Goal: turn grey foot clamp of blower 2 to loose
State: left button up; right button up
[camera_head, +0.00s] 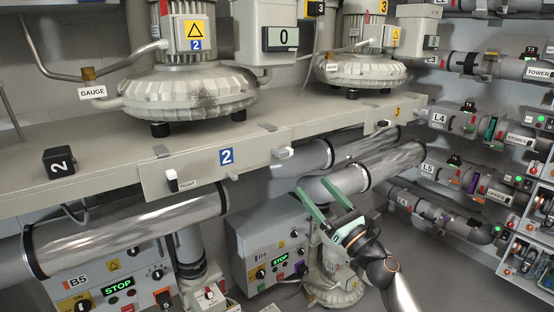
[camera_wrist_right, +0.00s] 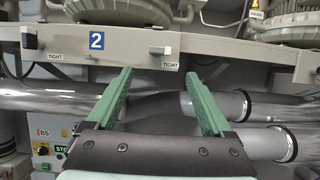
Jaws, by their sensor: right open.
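Blower 2 (camera_head: 190,85) stands on the shelf, with the blue 2 plate (camera_head: 227,156) on the shelf's front face. A light grey clamp handle (camera_head: 282,152) sticks out right of the plate; in the right wrist view this handle (camera_wrist_right: 160,50) has a TIGHT label (camera_wrist_right: 170,66) below it.
Shiny pipes (camera_head: 130,235) run below the shelf. Control box B6 (camera_head: 268,250) and a smaller pump (camera_head: 335,270) stand beneath, near my right arm. Blower 3 (camera_head: 360,68) is farther right on the shelf. A rack of pipes (camera_head: 480,125) fills the right side.

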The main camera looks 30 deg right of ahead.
aim_at(287, 155)
jog(key=p+x, duration=0.1)
jog(key=x, duration=1.1)
jog(key=shift+p, duration=0.4)
jog(key=shift+w, duration=0.1)
grip_shut()
